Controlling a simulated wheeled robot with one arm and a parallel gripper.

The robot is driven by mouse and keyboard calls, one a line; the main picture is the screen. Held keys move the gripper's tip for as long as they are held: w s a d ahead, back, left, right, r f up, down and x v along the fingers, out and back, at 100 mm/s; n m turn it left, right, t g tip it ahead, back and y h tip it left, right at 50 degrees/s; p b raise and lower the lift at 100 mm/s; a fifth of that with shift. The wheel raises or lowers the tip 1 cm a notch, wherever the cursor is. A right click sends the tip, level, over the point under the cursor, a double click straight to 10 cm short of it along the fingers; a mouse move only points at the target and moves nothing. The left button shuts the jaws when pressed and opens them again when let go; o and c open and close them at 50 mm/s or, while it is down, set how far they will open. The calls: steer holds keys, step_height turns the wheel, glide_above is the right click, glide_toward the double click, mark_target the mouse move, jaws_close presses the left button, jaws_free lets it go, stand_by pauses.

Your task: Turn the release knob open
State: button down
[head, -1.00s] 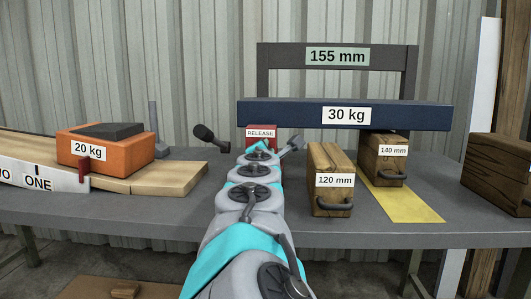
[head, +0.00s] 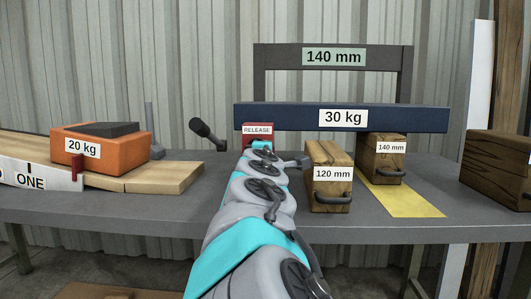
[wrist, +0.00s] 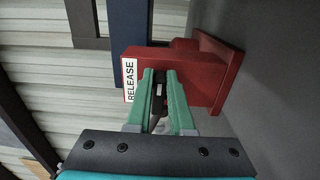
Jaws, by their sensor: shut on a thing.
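The red release block (head: 257,141) with its RELEASE label stands on the bench under the left end of the navy 30 kg beam (head: 400,117). In the wrist view the red block (wrist: 190,75) fills the middle. My gripper (wrist: 159,76) points at the block's face with its green fingers close together. They are shut on a dark, narrow piece, the release knob (wrist: 158,88), mostly hidden between them. In the head view my arm hides the knob and the fingers. The sign above the beam (head: 334,57) reads 140 mm.
The beam's underside meets the top of the 140 mm wooden block (head: 383,160), which stands on a yellow strip (head: 405,204). The 120 mm block (head: 329,177) stands free in front. An orange 20 kg weight (head: 100,152) sits on a plank at left.

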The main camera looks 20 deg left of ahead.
steer(key=shift+f, duration=0.1)
steer(key=c, duration=0.8)
jaws_free()
steer(key=shift+s, duration=0.1)
